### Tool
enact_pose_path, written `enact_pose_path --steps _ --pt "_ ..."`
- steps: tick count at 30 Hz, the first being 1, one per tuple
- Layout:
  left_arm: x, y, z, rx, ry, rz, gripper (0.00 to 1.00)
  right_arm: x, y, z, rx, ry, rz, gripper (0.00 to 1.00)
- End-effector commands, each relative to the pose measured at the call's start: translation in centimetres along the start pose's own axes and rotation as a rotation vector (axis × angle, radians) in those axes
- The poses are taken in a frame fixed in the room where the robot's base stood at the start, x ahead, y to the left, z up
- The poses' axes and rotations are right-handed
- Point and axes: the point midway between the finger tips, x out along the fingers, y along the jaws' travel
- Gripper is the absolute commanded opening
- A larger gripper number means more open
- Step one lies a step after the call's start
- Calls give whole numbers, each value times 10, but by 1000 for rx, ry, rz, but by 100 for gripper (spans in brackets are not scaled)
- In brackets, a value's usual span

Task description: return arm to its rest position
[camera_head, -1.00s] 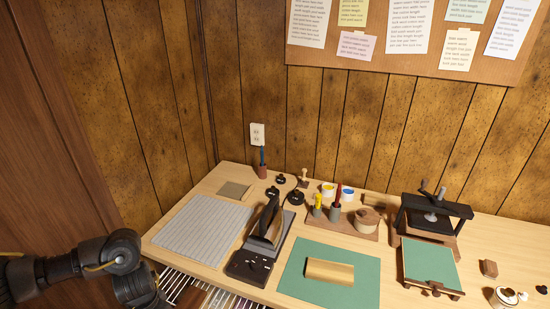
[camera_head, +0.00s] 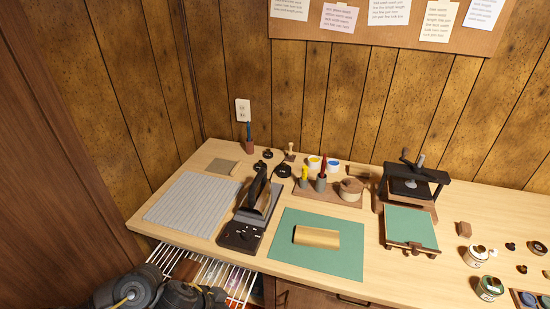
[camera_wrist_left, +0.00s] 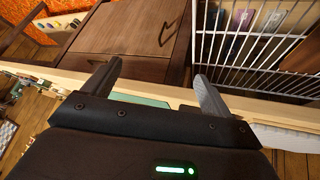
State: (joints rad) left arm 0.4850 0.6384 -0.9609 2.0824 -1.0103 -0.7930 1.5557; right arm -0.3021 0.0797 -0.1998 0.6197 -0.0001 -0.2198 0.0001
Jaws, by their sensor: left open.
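My left arm (camera_head: 135,288) shows at the bottom left of the head view, below the table's front edge and in front of the wire rack (camera_head: 203,272). Its gripper is not visible there. In the left wrist view my left gripper (camera_wrist_left: 156,72) is open, its two fingers well apart with nothing between them. A dark wooden drawer cabinet (camera_wrist_left: 130,40) and the white wire rack (camera_wrist_left: 255,45) lie beyond the fingers, and the table edge crosses behind them. My right gripper is in neither view.
The wooden table (camera_head: 265,255) carries a grey ribbed mat (camera_head: 190,204), a black stand (camera_head: 243,234), a gold block (camera_head: 316,237) on a green mat (camera_head: 290,260), a press (camera_head: 408,185) and several small pots and tools. A dark wood panel (camera_head: 60,190) stands at left.

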Motion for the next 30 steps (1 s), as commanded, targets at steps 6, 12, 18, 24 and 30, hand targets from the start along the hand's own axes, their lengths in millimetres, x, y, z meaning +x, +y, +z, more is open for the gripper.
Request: enact_pose_path --steps 6,12,18,24,30 --pt "-16 42 -34 -56 240 -107 85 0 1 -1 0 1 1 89" --pt "-48 15 14 -211 166 -299 85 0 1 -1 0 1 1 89" --pt "-73 3 85 -326 -5 -383 85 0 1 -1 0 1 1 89" --pt "-98 7 150 -413 -169 -404 85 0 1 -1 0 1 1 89" --pt "-78 1 185 -440 -246 -397 85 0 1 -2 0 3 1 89"
